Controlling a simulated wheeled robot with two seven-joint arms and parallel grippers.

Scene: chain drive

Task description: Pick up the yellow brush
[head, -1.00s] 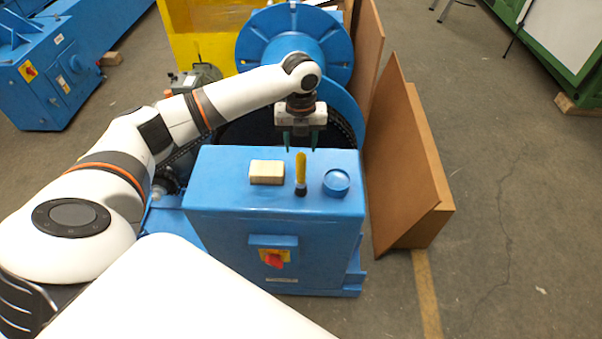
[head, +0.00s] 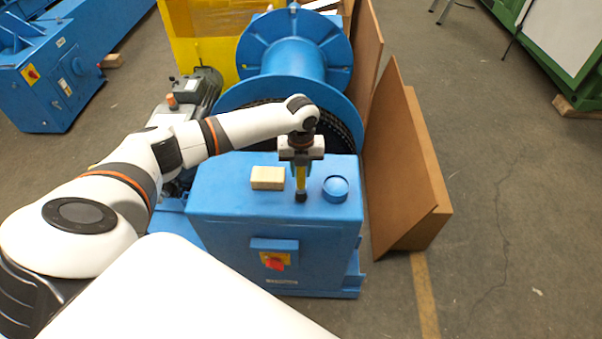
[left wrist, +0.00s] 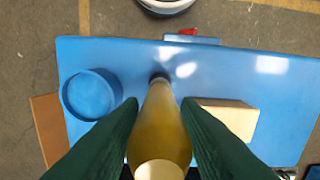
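The yellow brush (head: 301,181) stands upright on top of the blue machine housing (head: 230,210), its dark lower end down on the surface. My left gripper (head: 301,176) is above it, pointing down, with one finger on each side of the handle. In the left wrist view the yellow handle (left wrist: 160,130) fills the space between the two dark green fingers, which look closed against it. The bristle end is mostly hidden there. My right gripper is in neither view.
A pale wooden block (head: 268,178) lies left of the brush, and a round blue cap (head: 335,189) is to its right. A red switch (head: 274,264) is on the housing front. Behind are a large blue drum (head: 293,60) and brown boards (head: 408,165).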

